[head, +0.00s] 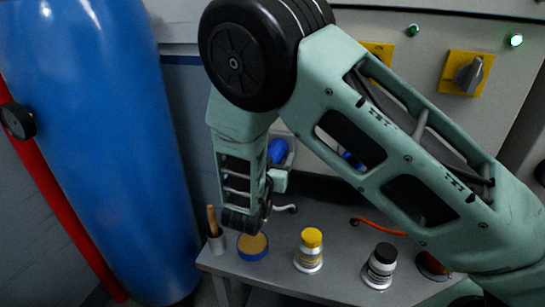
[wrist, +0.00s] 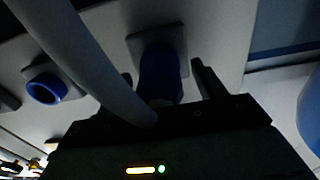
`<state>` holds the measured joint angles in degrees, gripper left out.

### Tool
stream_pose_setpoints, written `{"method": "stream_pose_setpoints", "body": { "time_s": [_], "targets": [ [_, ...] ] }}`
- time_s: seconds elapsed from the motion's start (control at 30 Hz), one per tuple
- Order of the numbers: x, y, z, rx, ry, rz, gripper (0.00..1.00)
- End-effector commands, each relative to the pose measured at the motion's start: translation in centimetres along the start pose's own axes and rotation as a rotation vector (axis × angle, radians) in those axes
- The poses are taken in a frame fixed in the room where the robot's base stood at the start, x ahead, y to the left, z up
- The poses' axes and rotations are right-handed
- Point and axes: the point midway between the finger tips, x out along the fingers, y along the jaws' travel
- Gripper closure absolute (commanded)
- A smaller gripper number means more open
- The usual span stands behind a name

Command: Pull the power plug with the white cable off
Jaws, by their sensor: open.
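The blue power plug (wrist: 160,75) sits in a grey wall socket in the wrist view. The white cable (wrist: 85,55) crosses the left of that view and runs down to the plug's near end, in front of my gripper. My gripper (wrist: 163,73) is open, with one finger on each side of the plug; the left finger is mostly behind the cable. I cannot tell whether the fingers touch the plug. In the head view a blue plug (head: 277,151) shows beside my wrist, and my fingers are hidden there. A short white cable piece (head: 286,208) shows below.
A second blue socket (wrist: 47,90) is on the wall. On the grey bench (head: 330,283) stand a yellow-capped bottle (head: 310,251), a black-capped bottle (head: 380,266), a blue tin (head: 253,248) and a cup (head: 217,243). An orange cable (head: 380,228) lies behind. A blue cylinder (head: 110,150) stands left.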

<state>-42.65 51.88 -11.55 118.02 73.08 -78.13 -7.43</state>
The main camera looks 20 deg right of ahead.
Motion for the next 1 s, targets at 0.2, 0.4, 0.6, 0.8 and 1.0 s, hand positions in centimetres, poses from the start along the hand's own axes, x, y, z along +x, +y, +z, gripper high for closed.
{"method": "stream_pose_setpoints", "body": {
  "time_s": [0.2,0.4,0.6,0.8,1.0],
  "targets": [
    [0.0,0.0,0.0,0.0,0.0,0.0,0.31],
    [0.0,0.0,0.0,0.0,0.0,0.0,0.5],
    [0.0,0.0,0.0,0.0,0.001,0.0,0.9],
    [-0.5,0.0,0.0,0.0,0.0,-0.001,0.9],
    [-1.3,-0.1,0.0,0.001,0.001,-0.001,0.9]
  ]
}}
